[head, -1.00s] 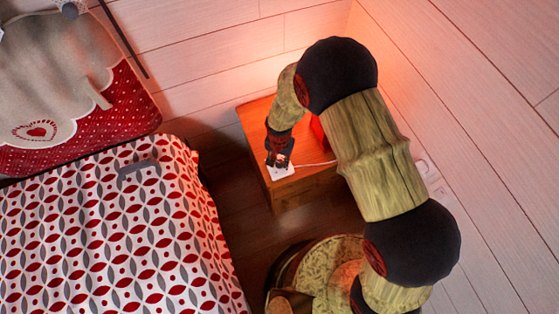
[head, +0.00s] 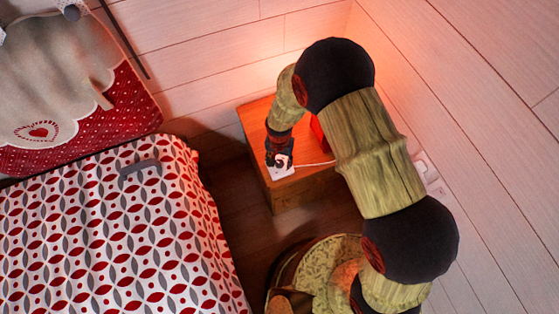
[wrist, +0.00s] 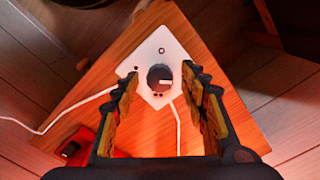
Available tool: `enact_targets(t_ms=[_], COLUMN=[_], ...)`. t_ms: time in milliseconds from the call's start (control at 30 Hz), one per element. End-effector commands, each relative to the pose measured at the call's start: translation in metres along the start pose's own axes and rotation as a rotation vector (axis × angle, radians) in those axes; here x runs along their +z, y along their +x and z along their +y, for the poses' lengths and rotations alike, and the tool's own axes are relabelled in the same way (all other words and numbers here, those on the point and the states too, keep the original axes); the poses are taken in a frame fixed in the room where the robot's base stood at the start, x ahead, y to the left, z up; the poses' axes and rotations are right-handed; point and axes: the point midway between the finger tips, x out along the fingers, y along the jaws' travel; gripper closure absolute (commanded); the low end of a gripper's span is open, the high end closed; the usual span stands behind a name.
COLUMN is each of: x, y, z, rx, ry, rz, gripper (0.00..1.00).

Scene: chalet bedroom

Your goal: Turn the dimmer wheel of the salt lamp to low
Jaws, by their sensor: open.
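The dimmer wheel (wrist: 160,78) is a dark round knob with a pale index mark pointing to the right in the wrist view. It sits on a white plate (wrist: 152,50) with a small circle printed above the wheel and small dark marks below it. The plate (head: 284,173) lies at the front of the wooden nightstand (head: 315,182). My gripper (wrist: 160,92) is open, with one finger on each side of the wheel and a gap to both. In the head view my gripper (head: 278,160) covers most of the plate. The salt lamp is mostly hidden behind my arm; a glow shows there.
White cords (wrist: 58,122) run from the plate across the nightstand top. The bed (head: 110,240) stands left of the nightstand, and wall sockets (head: 427,170) are at right.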

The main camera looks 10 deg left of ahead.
Motion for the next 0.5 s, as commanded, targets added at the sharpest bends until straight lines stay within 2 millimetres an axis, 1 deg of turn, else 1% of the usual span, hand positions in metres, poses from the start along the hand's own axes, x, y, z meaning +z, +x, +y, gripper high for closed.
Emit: enact_targets(t_ms=[267,367,500], x=[0.0,-0.001,-0.001], y=[-0.002,-0.011,-0.035], z=[0.0,-0.001,-0.001], rx=[-0.001,-0.002,-0.003], ry=[0.0,0.0,0.0], rz=[0.001,0.003,0.003], gripper=[0.56,0.56,0.56])
